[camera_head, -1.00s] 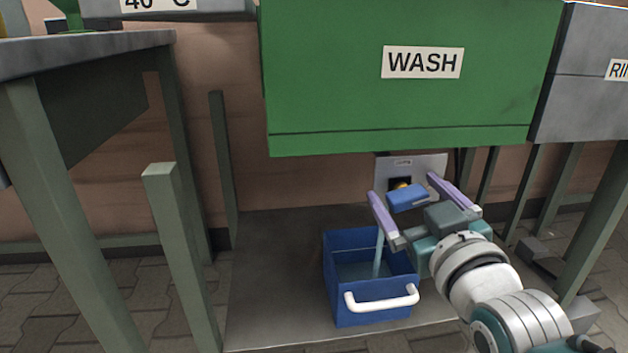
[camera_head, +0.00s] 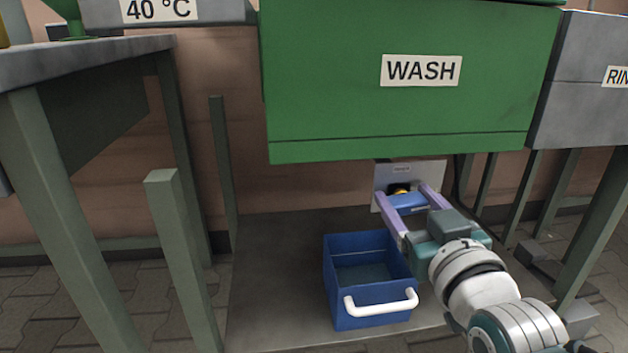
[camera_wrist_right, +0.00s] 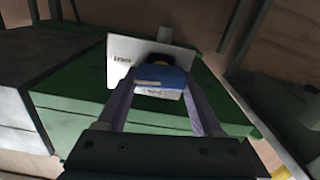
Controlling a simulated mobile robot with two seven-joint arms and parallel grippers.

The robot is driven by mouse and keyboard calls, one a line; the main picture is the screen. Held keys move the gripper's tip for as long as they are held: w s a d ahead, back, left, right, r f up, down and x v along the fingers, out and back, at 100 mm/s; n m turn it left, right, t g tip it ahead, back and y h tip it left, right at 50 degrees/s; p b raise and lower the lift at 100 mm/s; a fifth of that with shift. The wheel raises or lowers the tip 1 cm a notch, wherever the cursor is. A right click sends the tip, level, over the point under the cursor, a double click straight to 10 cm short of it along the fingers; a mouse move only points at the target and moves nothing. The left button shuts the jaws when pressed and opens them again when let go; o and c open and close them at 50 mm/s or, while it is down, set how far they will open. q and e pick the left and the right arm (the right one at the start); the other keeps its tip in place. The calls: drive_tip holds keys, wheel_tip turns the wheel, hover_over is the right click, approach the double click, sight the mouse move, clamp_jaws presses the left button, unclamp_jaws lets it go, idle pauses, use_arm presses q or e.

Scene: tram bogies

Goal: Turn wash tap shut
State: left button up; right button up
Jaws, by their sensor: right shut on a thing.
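The wash tap has a blue handle (camera_head: 408,202) in front of a dark and yellow fitting on a pale plate (camera_head: 431,172), below the green tank (camera_head: 330,90) labelled WASH. My right gripper (camera_head: 403,194) has its two purple fingers on either side of the blue handle and is shut on it. In the right wrist view the blue handle (camera_wrist_right: 162,76) sits between the fingers, with the pale plate (camera_wrist_right: 122,62) behind it. No stream shows below the tap. My left gripper is not in view.
A blue bin (camera_head: 372,302) with a white handle stands on the dark floor plate below the tap, close to my right wrist. A grey table (camera_head: 85,52) with green legs stands at the left. A grey tank (camera_head: 585,90) is at the right.

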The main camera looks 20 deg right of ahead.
drive_tip(key=shift+r+m, duration=0.1)
drive_tip(key=shift+m, duration=0.5)
drive_tip(key=shift+d, duration=0.1)
drive_tip(key=o, duration=1.4)
drive_tip(key=shift+c, duration=0.2)
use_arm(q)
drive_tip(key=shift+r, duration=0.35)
use_arm(e)
drive_tip(key=shift+s, duration=0.1)
drive_tip(key=shift+s+p, duration=0.35)
use_arm(q)
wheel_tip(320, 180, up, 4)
drive_tip(key=p, duration=0.3)
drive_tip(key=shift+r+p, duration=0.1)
drive_tip(key=shift+p, duration=0.2)
use_arm(e)
drive_tip(key=v, duration=0.9)
drive_tip(key=shift+a, duration=0.2)
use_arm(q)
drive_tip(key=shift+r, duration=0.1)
